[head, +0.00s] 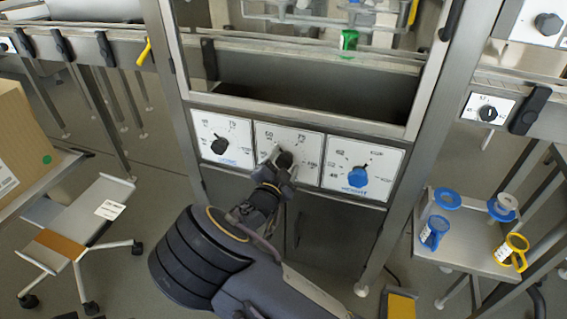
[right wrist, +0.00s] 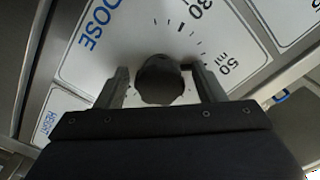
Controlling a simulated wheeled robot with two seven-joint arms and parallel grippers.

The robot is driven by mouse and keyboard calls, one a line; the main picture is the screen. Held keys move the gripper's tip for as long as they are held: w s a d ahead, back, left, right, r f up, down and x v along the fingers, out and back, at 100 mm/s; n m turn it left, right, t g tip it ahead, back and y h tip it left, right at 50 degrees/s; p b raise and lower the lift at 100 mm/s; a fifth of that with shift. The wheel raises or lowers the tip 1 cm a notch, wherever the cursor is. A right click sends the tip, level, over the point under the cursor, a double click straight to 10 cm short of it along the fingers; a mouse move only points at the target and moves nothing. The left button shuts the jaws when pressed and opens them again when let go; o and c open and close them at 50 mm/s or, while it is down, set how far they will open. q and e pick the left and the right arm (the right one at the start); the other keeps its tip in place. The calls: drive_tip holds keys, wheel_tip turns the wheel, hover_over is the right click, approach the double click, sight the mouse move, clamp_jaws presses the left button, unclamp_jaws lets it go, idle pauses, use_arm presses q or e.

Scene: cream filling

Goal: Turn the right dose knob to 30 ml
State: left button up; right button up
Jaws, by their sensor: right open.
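The right dose knob (right wrist: 160,82) is dark and round on a white panel marked DOSE, with 30 and 50 ml on its scale. In the head view its panel (head: 313,150) is the middle one of three. My right gripper (head: 279,162) is in front of this panel. In the right wrist view its two fingers stand on either side of the knob, open, with narrow gaps visible. My left gripper is not in view.
A similar panel with a black knob (head: 219,146) is to the left. A panel with a blue knob (head: 358,178) is to the right. A side table (head: 455,250) with blue and yellow parts stands at the right. A cardboard box (head: 22,140) is at far left.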

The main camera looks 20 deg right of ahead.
drive_tip(key=shift+c, duration=0.2)
drive_tip(key=c, duration=0.9)
drive_tip(key=shift+c, duration=0.2)
drive_tip(key=shift+n, duration=0.3)
drive_tip(key=shift+r+n+p, duration=0.1)
drive_tip(key=shift+n+p, duration=0.7)
drive_tip(key=shift+n, duration=0.1)
drive_tip(key=n+p, duration=0.1)
drive_tip(key=n, duration=0.2)
drive_tip(key=shift+n+p, duration=0.3)
drive_tip(key=shift+p, duration=0.1)
drive_tip(key=n+p, duration=0.2)
drive_tip(key=n, duration=0.3)
drive_tip(key=shift+n+p, duration=0.3)
drive_tip(key=shift+n, duration=0.1)
